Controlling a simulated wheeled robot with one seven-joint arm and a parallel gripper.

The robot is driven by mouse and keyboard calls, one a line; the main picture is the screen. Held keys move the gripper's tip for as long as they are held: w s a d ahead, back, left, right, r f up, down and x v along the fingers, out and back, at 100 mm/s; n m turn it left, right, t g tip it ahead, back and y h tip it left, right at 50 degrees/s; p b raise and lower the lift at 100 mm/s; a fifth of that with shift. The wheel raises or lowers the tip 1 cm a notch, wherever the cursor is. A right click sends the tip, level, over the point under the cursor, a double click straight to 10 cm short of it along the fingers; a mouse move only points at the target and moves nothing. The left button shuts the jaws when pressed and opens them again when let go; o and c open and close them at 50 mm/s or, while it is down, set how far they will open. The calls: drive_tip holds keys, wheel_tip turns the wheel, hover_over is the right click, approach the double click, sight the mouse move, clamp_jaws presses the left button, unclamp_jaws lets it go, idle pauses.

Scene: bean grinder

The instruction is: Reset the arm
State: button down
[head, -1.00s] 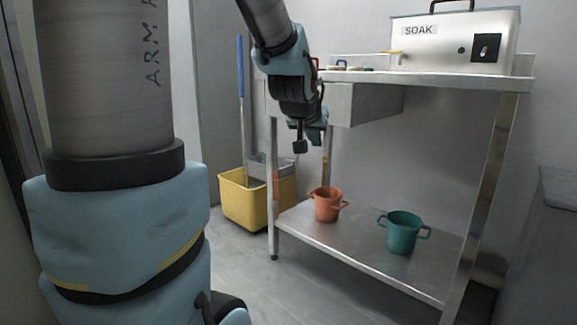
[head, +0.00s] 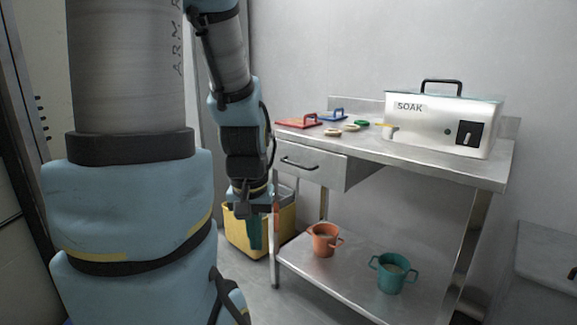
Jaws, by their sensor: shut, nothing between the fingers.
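My arm hangs down left of centre in the head view, in front of the left end of the steel table (head: 420,165). My gripper (head: 254,220) points downward at its lower end, left of the table's front left leg. It is shut and appears empty. The yellow mop bucket (head: 238,238) shows behind it and is partly hidden by it.
The SOAK box (head: 430,125) stands on the tabletop, with a red board (head: 298,121) and small items to its left. A drawer (head: 305,165) is shut below. An orange cup (head: 323,240) and a teal cup (head: 392,272) stand upright on the lower shelf.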

wheel_tip(320, 180, up, 19)
drive_tip(key=p, duration=1.6)
drive_tip(key=shift+p, duration=0.35)
drive_tip(key=shift+w+a, duration=0.1)
